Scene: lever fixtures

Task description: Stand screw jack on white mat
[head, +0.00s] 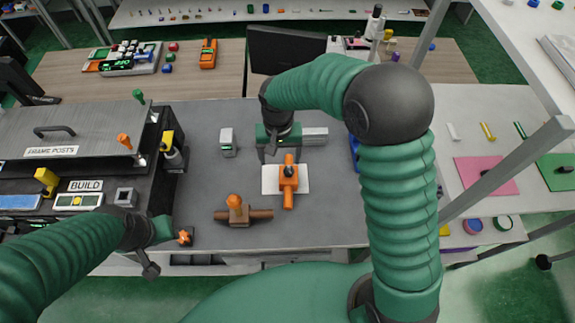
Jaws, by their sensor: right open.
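The white mat (301,184) lies flat on the grey table. An orange piece with a dark knob, which looks like the screw jack (288,181), is on the mat; its long orange bar runs front to back. I cannot tell for sure whether it stands upright. My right gripper (279,153) is open, pointing down at the mat's back edge, just behind the orange piece. I cannot see whether it touches it. My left gripper (158,246) is at the table's front left; its fingers are too unclear to read.
A brown piece with an orange knob (238,211) lies in front of the mat. A small grey-white block (228,141) stands behind left, and a grey bar (314,136) behind right. A black fixture bench (75,155) fills the left.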

